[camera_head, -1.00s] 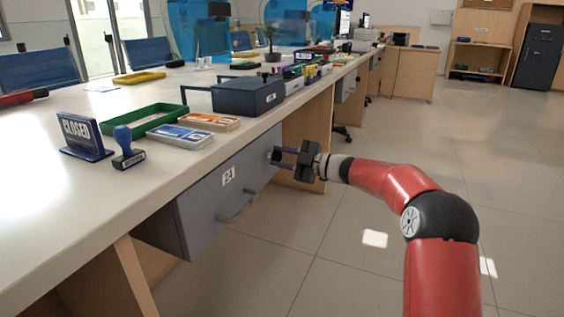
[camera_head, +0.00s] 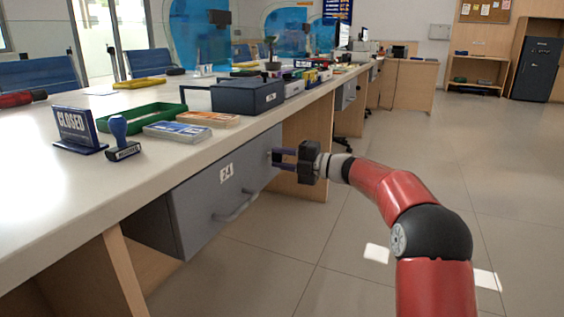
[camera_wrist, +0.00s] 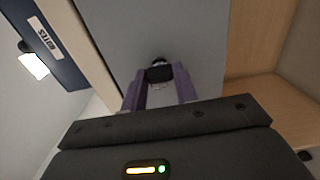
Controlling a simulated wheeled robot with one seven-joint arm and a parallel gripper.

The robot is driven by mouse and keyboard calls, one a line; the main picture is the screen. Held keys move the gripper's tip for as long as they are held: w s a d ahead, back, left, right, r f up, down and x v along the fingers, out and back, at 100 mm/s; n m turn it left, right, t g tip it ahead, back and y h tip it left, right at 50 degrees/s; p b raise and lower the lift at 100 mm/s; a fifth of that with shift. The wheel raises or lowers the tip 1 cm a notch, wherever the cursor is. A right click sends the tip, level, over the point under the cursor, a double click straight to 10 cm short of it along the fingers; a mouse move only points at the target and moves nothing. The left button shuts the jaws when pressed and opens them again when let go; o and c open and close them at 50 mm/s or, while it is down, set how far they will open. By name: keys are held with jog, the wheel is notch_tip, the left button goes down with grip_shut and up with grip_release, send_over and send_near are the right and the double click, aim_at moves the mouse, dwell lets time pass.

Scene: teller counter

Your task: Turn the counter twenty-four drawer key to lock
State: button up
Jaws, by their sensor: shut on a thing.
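The grey drawer (camera_head: 205,195) under the counter carries a white label reading 24 (camera_head: 226,172) and a bar handle (camera_head: 236,207). My gripper (camera_head: 277,157) is at the upper right part of the drawer front, its fingers pointing at the face. In the wrist view, my gripper (camera_wrist: 159,88) has its two purple fingers shut on the dark key (camera_wrist: 159,73) at the drawer front (camera_wrist: 150,30). The fingers hide part of the key, and I cannot tell its exact turn angle. In the head view the key is too small to make out.
The counter top (camera_head: 100,190) holds a CLOSED sign (camera_head: 77,129), a blue stamp (camera_head: 121,138), a green tray (camera_head: 142,121), note bundles (camera_head: 178,131) and a dark blue box (camera_head: 247,96). The floor (camera_head: 330,250) right of the counter is clear.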

dwell(0.4)
jog(key=o, duration=1)
jog(key=v, duration=0.7)
jog(key=shift+s+d, duration=0.1)
jog(key=shift+d, duration=0.2)
